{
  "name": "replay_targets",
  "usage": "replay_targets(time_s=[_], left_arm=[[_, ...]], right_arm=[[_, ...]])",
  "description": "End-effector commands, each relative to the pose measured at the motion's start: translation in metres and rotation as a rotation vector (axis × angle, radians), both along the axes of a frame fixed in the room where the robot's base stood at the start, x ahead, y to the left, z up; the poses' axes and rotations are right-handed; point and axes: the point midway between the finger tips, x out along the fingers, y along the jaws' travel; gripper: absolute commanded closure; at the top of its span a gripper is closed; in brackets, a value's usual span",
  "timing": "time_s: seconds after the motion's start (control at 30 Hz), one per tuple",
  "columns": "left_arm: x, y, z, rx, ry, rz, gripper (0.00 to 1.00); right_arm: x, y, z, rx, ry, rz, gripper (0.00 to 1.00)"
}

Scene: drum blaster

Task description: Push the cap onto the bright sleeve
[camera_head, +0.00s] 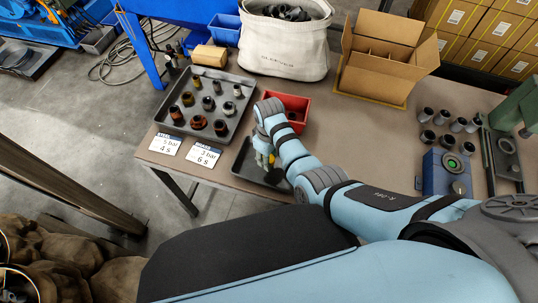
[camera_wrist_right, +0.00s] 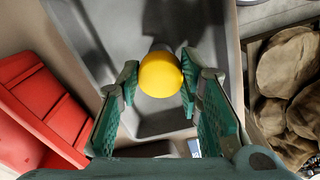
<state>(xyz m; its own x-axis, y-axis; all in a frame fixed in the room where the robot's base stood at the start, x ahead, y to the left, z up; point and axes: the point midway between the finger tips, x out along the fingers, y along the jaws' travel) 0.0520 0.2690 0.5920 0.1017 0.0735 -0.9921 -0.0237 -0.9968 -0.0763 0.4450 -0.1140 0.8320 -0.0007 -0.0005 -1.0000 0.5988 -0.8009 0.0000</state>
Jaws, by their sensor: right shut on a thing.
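A round yellow cap (camera_wrist_right: 160,75) sits between the two green-padded fingers of my right gripper, which is shut on it. In the head view my right gripper (camera_head: 264,160) is over the small dark tray (camera_head: 245,167) at the table's front edge, partly hidden by my own arm. Several sleeves stand upright in the larger grey tray (camera_head: 247,98) at the left, dark, rusty and paler. A paler one (camera_head: 237,90) stands near its right side; I cannot tell if it is the bright sleeve. My left gripper is out of view.
A red bin (camera_head: 298,101) is just behind my right gripper and shows in the wrist view (camera_wrist_right: 40,95). A white sack (camera_head: 283,50) and an open cardboard box (camera_head: 382,55) stand behind. A blue device (camera_head: 436,172) and several grey cups are at the right.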

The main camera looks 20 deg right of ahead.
Motion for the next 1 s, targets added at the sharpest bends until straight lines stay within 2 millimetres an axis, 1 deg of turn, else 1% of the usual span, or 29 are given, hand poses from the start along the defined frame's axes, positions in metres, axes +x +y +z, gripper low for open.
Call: replay_targets(time_s=[0.2,1.0], left_arm=[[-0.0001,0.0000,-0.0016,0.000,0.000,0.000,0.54],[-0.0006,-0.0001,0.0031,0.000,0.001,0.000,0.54]], right_arm=[[-0.0004,0.0001,-0.0051,0.001,-0.001,0.000,0.87],[-0.0006,0.0001,-0.0049,0.001,-0.001,0.000,0.87]])
